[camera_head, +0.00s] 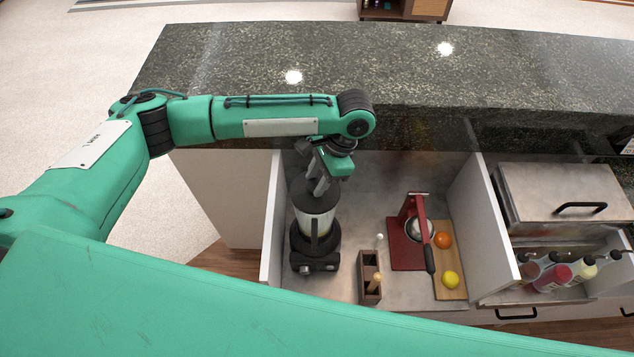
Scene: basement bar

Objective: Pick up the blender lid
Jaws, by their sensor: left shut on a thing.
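The blender (315,232) stands upright on the lower steel counter, with a black base and a clear jug whose handle faces me. My left gripper (318,184) points down at the top of the jug and is shut on the blender lid. My right gripper is not in view.
A white divider (273,220) stands left of the blender. To the right are a wooden holder (369,278), a red juicer press (405,240), a board with an orange (443,240) and a lemon (450,279). The raised granite bar (400,70) is clear.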

